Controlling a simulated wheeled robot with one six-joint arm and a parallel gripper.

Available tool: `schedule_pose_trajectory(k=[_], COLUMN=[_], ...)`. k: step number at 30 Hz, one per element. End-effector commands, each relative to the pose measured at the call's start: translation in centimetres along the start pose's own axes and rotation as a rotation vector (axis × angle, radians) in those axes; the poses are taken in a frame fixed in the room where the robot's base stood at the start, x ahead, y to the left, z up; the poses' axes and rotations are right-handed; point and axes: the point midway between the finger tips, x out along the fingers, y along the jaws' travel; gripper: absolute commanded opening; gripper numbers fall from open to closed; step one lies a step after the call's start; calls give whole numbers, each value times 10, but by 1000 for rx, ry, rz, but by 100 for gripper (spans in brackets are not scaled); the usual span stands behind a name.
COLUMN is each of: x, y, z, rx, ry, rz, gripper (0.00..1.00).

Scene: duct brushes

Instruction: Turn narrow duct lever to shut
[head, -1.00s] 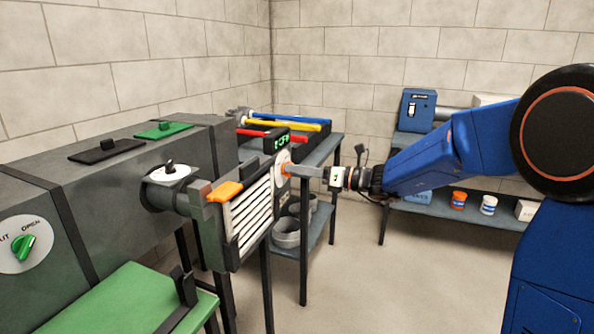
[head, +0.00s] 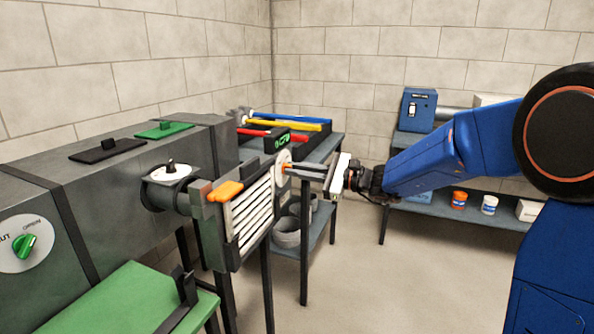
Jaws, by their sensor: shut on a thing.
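My gripper (head: 290,168) reaches left to a white round dial (head: 283,157) at the right end of the louvred unit. It is shut on a small orange lever (head: 286,170) at that dial, mostly hidden by the fingers. Another white dial with a black lever (head: 171,168) sits on the narrow round pipe stub (head: 168,196). I cannot tell from the lettering which way the held lever points.
A table behind holds red, yellow and blue brushes (head: 290,117). A green panel (head: 105,305) is at front left. The floor at right is clear.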

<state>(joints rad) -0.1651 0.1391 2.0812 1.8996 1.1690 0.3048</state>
Motion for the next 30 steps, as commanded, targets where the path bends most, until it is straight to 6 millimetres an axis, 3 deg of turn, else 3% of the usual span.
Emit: schedule_pose_trajectory(k=[12, 30], x=[0, 0], y=[1, 2], z=[0, 0], rx=[-213, -253], ry=[0, 1], rz=[0, 1], gripper=[0, 0])
